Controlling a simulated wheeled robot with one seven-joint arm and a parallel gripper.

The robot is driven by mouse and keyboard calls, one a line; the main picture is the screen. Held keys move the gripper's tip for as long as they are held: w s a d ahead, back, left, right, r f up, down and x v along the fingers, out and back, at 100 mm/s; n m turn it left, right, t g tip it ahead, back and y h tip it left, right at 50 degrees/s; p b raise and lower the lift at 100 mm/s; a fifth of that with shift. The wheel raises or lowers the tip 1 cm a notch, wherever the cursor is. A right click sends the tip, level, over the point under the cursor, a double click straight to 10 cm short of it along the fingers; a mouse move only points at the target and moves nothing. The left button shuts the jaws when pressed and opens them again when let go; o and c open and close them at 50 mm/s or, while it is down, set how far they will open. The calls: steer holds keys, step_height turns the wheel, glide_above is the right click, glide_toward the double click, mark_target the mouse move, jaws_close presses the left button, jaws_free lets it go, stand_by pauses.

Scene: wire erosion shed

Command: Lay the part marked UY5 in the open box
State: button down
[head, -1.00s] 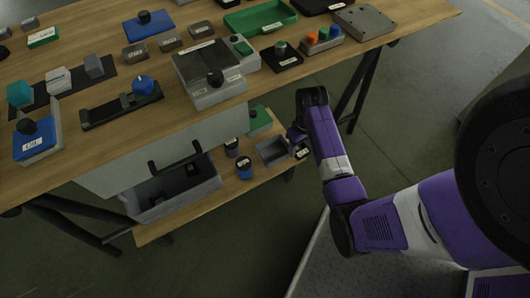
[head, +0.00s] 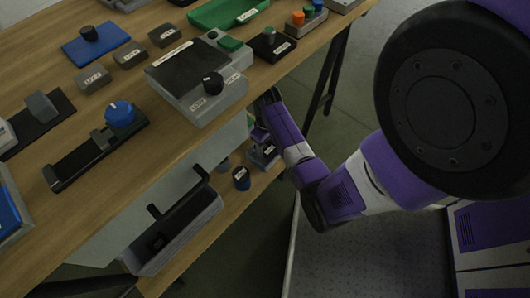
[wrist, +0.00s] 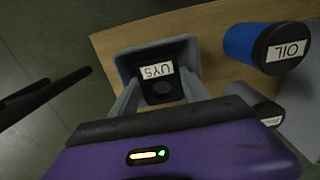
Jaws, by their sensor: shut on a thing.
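The part marked UY5 (wrist: 156,70) is black with a white label and a round dark feature. It is between the two grey fingers of my gripper (wrist: 157,92) in the wrist view, which are shut on it. A small grey open box (wrist: 128,62) lies beneath and around it in that view; I cannot tell whether the part touches the box floor. In the head view my gripper (head: 262,138) is low beside the table, at the lower shelf. The part's label shows small there, and the box is mostly hidden by the gripper.
A blue cylinder with a black lid marked OIL (wrist: 250,44) stands right of the box; it also shows in the head view (head: 241,180). A larger grey bin (head: 180,240) sits on the lower shelf. The wooden tabletop (head: 140,155), crowded with fixtures, overhangs the shelf.

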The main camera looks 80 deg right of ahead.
mark_target(266, 150)
steer(key=shift+f+b, duration=0.9)
steer(key=shift+f, duration=1.05)
steer(key=shift+f, duration=0.15)
steer(key=c, duration=0.5)
jaws_free()
step_height(266, 150, up, 12)
steer(key=p, duration=0.5)
